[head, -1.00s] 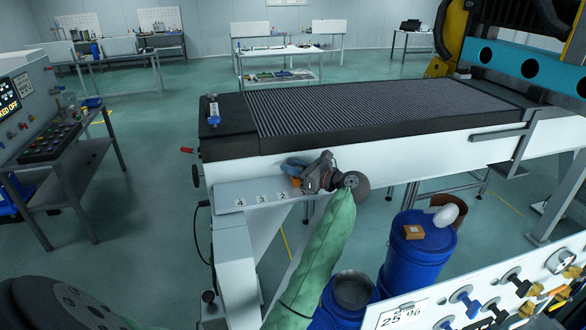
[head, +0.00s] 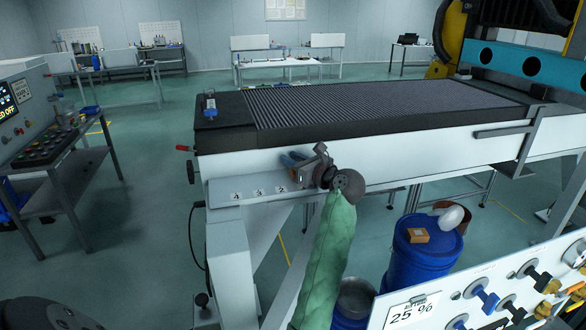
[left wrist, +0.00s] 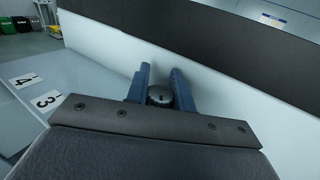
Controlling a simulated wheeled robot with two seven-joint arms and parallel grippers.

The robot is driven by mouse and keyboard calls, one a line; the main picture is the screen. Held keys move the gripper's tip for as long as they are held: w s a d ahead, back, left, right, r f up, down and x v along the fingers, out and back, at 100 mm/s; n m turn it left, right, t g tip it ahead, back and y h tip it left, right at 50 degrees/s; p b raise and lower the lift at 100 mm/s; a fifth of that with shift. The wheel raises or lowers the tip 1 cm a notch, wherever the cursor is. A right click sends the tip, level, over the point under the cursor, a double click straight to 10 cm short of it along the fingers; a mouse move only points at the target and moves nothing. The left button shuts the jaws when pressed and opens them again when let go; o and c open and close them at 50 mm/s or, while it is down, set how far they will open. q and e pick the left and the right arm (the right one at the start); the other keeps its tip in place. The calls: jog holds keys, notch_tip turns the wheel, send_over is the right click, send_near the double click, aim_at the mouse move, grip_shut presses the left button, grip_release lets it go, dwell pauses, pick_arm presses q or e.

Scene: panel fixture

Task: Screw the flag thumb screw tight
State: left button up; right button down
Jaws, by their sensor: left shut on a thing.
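My left gripper (head: 290,158) is at the white machine's front side, above a ledge with number labels, to the right of the labels. In the left wrist view its two blue fingers (left wrist: 161,84) stand close to the white panel face. They are shut on a dark, rounded piece (left wrist: 160,96) between them, which I take to be the flag thumb screw. Its flag shape and its thread are hidden, so I cannot tell how deep it sits. My right gripper is not in view.
The grey ledge (head: 225,190) runs below the gripper. A black ribbed bed (head: 370,100) lies on top of the machine. A blue barrel (head: 420,255) with a small box (head: 418,235) stands at right. A control desk (head: 45,145) stands at left, with open floor between.

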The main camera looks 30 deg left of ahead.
pick_arm(q)
jog(key=m+t+h+b, duration=0.1)
jog(key=t, duration=0.1)
jog(key=shift+w+m+t, duration=0.1)
jog(key=shift+m+t, duration=0.6)
jog(key=shift+t, duration=0.1)
jog(key=shift+w+d+m+t+h, duration=0.1)
jog(key=shift+m+t+h, duration=0.3)
jog(key=shift+t, duration=0.2)
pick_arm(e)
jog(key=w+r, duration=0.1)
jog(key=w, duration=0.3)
pick_arm(q)
jog(key=shift+r+m+t+h, duration=0.15)
jog(key=shift+m+t+h, duration=0.25)
jog(key=shift+t, duration=0.2)
jog(key=shift+w+m+t+h+p, duration=0.15)
jog(key=shift+m+t+h+p, duration=0.25)
jog(key=shift+m+t+h, duration=0.3)
jog(key=shift+w+d+m+t+h+p, duration=0.15)
jog(key=shift+m+t+h+p, duration=0.2)
jog(key=shift+m+t+h, duration=0.75)
jog(key=shift+t, duration=0.2)
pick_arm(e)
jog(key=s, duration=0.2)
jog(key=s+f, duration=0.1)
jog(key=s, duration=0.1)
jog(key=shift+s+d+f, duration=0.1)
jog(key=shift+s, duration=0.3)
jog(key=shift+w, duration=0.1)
